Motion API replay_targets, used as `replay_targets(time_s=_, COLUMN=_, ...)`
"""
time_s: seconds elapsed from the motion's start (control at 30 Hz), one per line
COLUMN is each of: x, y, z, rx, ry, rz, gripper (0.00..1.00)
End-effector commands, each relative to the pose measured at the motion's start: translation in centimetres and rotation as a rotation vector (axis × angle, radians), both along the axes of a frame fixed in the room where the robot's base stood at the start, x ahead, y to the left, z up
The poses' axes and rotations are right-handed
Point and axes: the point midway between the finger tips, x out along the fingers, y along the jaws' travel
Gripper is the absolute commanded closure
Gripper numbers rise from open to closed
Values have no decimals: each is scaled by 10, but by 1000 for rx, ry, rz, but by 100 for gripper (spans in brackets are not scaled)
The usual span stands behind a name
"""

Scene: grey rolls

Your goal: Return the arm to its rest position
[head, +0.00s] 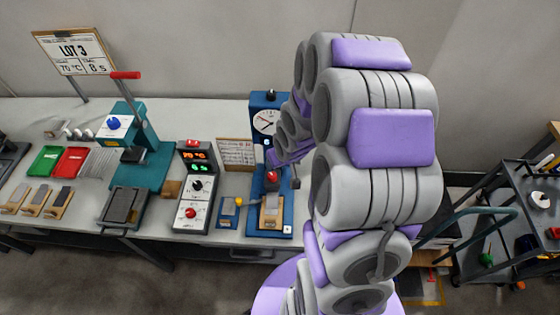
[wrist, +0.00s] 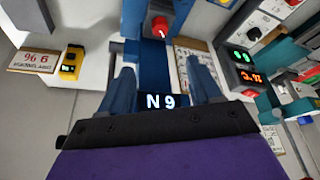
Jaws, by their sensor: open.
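My arm (head: 375,115), grey with purple pads, rises on the right of the head view and bends over toward the bench. Its far end is partly hidden behind its own thick links, in front of the blue dial stand (head: 264,100). In the wrist view my gripper (wrist: 163,68) shows two blue fingers spread apart, with nothing held between them. The blue stand (wrist: 152,62) and a lit display (wrist: 160,101) show between the fingers. A red knob (wrist: 159,27) is beyond the fingertips.
The bench (head: 190,112) holds a control box (head: 195,185) with red digits, a teal press (head: 138,150), and red (head: 70,161) and green (head: 44,160) trays. A dark cart (head: 515,200) stands at the right. A wall is behind.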

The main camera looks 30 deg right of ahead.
Motion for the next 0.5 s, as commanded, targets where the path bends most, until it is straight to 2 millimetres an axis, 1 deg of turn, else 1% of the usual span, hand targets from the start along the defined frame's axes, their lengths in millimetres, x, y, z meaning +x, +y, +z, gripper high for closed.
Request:
replay_targets(time_s=0.33, x=-1, y=1, z=1, rx=-3, ry=5, rz=2, gripper=37)
replay_targets(time_s=0.43, x=-8, y=6, z=8, rx=-16, ry=30, rz=6, gripper=37)
replay_targets(time_s=0.5, x=-18, y=12, z=15, rx=-28, ry=61, rz=11, gripper=37)
